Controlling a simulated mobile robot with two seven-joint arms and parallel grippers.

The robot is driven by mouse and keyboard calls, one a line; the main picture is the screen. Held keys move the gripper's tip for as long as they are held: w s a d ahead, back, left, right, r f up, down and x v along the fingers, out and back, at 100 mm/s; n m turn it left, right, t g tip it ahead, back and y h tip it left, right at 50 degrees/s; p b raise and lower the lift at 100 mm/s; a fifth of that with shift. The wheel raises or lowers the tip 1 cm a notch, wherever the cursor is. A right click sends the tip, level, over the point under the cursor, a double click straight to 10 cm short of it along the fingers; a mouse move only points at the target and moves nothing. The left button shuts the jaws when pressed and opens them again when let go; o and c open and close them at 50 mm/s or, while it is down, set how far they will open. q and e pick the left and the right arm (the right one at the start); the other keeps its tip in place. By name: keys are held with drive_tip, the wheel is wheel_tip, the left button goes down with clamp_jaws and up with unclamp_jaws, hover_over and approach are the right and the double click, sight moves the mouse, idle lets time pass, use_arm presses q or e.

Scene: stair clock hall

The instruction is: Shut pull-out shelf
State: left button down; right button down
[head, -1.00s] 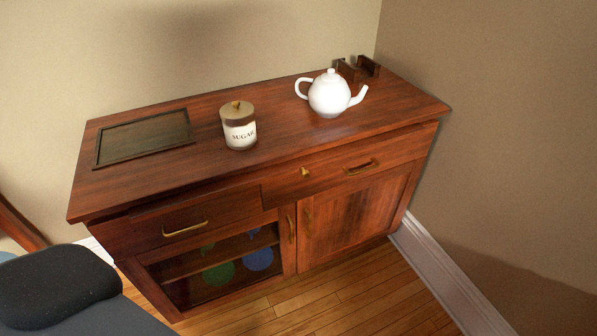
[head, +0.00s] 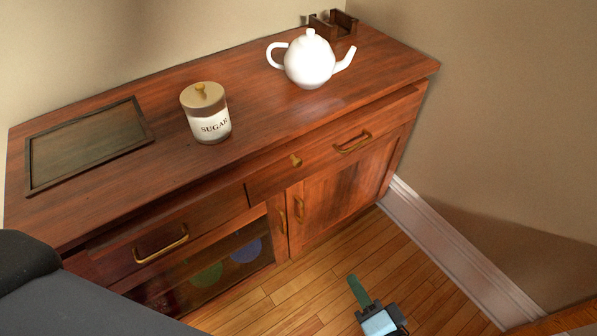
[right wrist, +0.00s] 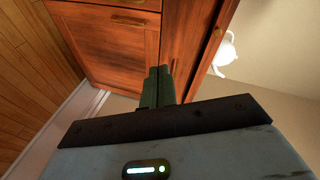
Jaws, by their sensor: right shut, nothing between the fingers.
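The wooden cabinet (head: 190,165) stands against the wall. I cannot clearly tell the pull-out shelf's edge from the drawer front. The knob also shows in the right wrist view (right wrist: 218,31). My right gripper (head: 355,283) is shut and empty, in front of the cabinet and apart from it in the head view. Its green fingers (right wrist: 158,74) point toward the cabinet front in the right wrist view. My left gripper is not in view.
On the top are a white teapot (head: 309,62), a sugar jar (head: 208,122), a dark tray (head: 88,148) and a small wooden holder (head: 333,24). A wall and white baseboard (head: 440,235) bound the right. Wooden floor (head: 285,300) lies clear in front.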

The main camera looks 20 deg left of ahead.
drive_tip(key=w+a+r+m+y+b, duration=0.15)
drive_tip(key=w+a+r+y, duration=0.25)
drive_tip(key=w+a+r, duration=0.4)
drive_tip(key=b, duration=0.1)
approach(288, 157)
drive_tip(key=x, duration=0.4)
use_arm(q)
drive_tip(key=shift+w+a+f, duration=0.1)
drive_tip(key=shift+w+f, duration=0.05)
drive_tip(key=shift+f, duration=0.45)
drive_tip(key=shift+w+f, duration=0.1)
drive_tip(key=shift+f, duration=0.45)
use_arm(e)
drive_tip(key=shift+w+d+f+m, duration=0.1)
drive_tip(key=shift+f+m, duration=0.1)
drive_tip(key=shift+m, duration=0.15)
